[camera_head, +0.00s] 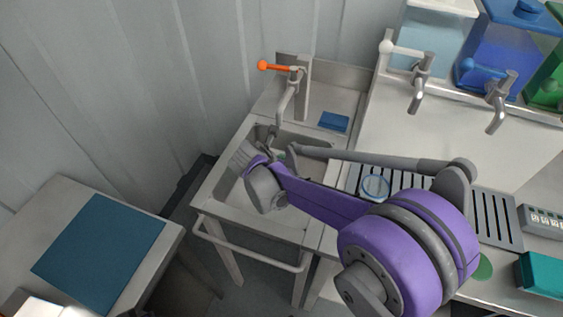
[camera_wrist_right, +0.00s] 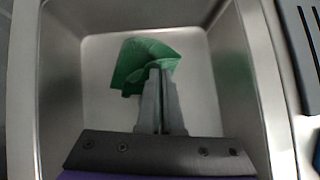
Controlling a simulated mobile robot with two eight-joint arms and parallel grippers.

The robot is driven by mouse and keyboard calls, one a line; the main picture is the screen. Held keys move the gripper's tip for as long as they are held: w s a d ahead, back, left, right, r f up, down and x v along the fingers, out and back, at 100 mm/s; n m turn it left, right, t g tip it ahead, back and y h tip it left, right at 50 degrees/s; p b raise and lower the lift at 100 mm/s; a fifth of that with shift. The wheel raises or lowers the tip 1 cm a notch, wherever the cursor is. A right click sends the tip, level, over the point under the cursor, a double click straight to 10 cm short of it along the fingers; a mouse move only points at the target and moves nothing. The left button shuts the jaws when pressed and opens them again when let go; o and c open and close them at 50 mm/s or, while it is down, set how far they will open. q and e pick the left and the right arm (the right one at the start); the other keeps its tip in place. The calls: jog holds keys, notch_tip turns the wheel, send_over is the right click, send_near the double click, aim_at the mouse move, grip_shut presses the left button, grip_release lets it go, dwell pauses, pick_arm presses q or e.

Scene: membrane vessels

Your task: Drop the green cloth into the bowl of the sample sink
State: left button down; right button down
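The green cloth (camera_wrist_right: 145,55) hangs folded at the fingertips of my right gripper (camera_wrist_right: 161,75) in the right wrist view. The fingers are close together and look shut on the cloth. The cloth is over the bare floor of the sink bowl (camera_wrist_right: 100,105), within its walls as seen from above; its height above the floor is hard to tell. In the head view, my purple right arm reaches in from the right over the sample sink (camera_head: 225,208) and hides much of the bowl and nearly all of the cloth. My left gripper is not in view.
A tap with an orange lever (camera_head: 275,67) stands behind the bowl, and a blue block (camera_head: 334,121) lies on the sink's back ledge. A slotted drain (camera_head: 492,215) with a clear round dish (camera_head: 375,187) is to the right. A side table with a teal mat (camera_head: 98,255) stands left.

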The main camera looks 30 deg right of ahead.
grip_release()
dwell(0.8)
pick_arm(q)
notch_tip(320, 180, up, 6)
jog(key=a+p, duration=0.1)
jog(key=p, duration=0.4)
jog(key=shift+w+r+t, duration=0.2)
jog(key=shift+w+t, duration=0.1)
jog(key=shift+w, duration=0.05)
pick_arm(e)
notch_tip(320, 180, up, 7)
jog(key=s+a+g+y, duration=0.1)
jog(key=a+g+y, duration=0.1)
jog(key=y, duration=0.1)
jog(key=shift+s+a+y, duration=0.25)
jog(key=shift+a+y, duration=0.1)
jog(key=shift+y, duration=0.05)
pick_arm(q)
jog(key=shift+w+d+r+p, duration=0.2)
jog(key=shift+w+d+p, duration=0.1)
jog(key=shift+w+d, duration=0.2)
pick_arm(e)
jog(key=a+v, duration=0.1)
jog(key=v, duration=0.9)
jog(key=shift+s+a, duration=0.2)
jog(key=shift+s, duration=0.15)
